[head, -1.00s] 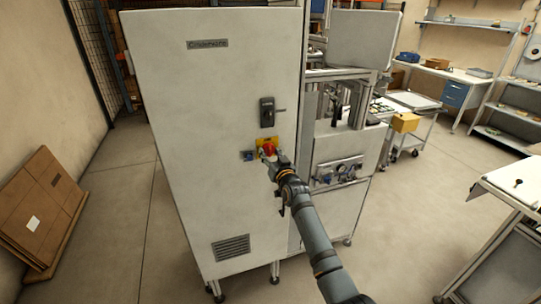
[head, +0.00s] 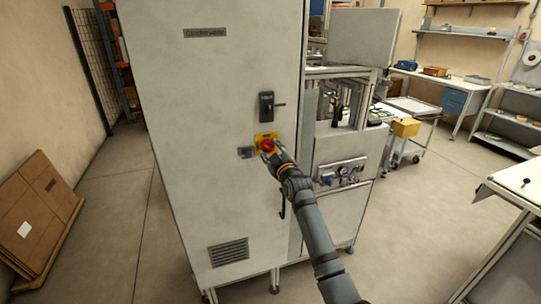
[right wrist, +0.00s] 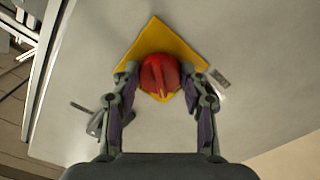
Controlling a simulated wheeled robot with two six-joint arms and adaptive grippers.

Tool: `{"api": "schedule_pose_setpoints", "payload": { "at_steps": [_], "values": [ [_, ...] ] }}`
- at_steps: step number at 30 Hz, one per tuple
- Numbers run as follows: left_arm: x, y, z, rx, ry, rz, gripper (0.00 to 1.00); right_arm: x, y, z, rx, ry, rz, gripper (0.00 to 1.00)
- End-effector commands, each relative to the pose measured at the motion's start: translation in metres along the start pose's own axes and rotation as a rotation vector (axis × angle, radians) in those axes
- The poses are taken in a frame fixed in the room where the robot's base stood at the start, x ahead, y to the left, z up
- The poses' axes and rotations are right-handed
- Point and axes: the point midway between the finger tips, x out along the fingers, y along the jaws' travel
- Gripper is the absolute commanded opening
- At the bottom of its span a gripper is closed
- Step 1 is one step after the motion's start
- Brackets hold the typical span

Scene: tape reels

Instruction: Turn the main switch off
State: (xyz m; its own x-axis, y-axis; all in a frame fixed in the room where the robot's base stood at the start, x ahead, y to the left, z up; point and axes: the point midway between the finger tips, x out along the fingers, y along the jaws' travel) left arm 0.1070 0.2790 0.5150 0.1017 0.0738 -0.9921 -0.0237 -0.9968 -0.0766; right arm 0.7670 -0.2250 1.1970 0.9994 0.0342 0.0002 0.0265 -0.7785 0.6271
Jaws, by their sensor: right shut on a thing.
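The main switch is a round red knob (head: 266,145) on a yellow plate (head: 261,136), on the front of the tall grey cabinet (head: 215,100). My right gripper (head: 270,150) is at the knob and covers part of it in the head view. In the right wrist view the red knob (right wrist: 160,75), with a raised ridge, sits between the two fingers of the right gripper (right wrist: 159,72), which are shut on its sides. The yellow plate (right wrist: 160,38) shows there as a tilted diamond. My left gripper is not in view.
Bare floor (head: 410,230) lies to the right.

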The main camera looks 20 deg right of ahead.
Motion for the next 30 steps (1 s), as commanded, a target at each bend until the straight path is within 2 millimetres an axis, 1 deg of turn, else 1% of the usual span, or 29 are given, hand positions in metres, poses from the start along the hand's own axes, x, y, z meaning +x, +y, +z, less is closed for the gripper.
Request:
{"api": "schedule_pose_setpoints", "payload": {
  "at_steps": [1,6,18,24,30],
  "values": [
    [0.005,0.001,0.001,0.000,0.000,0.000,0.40,0.000,-0.002,0.002,-0.042,0.000,0.000,0.13],
    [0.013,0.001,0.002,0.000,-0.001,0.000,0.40,0.000,-0.001,0.002,-0.203,-0.001,-0.001,0.13],
    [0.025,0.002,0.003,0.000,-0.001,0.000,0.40,0.000,0.001,0.001,-0.530,-0.001,-0.001,0.13],
    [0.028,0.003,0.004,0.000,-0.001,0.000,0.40,0.000,0.002,0.001,-0.633,-0.001,-0.001,0.13],
    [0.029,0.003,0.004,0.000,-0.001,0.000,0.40,0.000,0.002,0.000,-0.690,-0.001,-0.001,0.13]
  ]
}}
